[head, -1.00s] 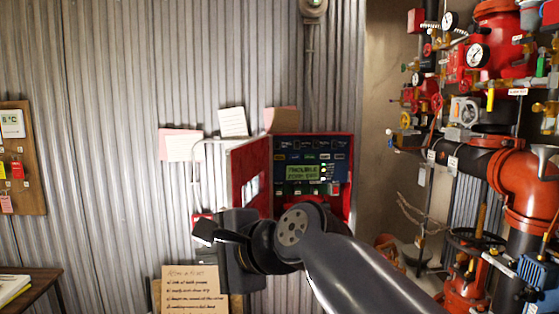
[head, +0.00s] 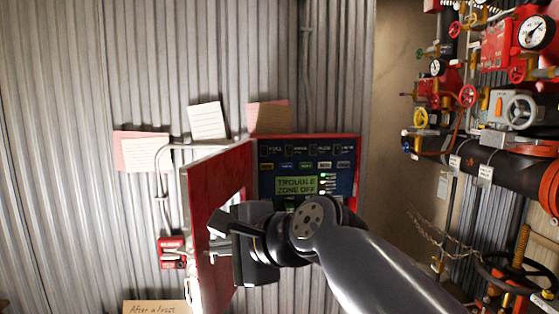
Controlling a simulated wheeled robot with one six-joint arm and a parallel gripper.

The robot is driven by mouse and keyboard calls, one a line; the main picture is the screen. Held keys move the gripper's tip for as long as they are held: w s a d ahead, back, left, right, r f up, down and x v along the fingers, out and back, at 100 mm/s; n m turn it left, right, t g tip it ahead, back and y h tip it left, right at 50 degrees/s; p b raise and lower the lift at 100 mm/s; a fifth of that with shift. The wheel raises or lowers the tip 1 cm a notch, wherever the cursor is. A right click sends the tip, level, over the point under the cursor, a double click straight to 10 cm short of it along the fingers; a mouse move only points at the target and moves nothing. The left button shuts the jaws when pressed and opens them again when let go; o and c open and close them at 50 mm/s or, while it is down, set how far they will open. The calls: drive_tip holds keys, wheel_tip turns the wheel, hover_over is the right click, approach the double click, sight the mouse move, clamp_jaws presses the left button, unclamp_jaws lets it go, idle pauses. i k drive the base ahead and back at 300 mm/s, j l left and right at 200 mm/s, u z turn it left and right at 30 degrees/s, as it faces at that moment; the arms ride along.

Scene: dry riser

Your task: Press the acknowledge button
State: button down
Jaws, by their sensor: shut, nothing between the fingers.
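The alarm panel (head: 262,178) is a red box on the corrugated wall with a dark blue face. Its green display (head: 296,185) reads "TROUBLE ZONE OFF". The lettering is too small to tell which is the acknowledge button. My gripper (head: 218,224) is shut and empty in front of the open door and the panel's lower left. My wrist and arm hide the panel's lower part; contact with the door cannot be told.
The red panel door (head: 205,190) stands open to the left. Paper notes (head: 207,121) hang above it. A small red box (head: 171,253) is on the wall at left. Red valves, gauges and pipes (head: 510,150) crowd the right side.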

sight(263, 167)
drive_tip(key=i+j+z, duration=0.2)
drive_tip(key=i, duration=1.05)
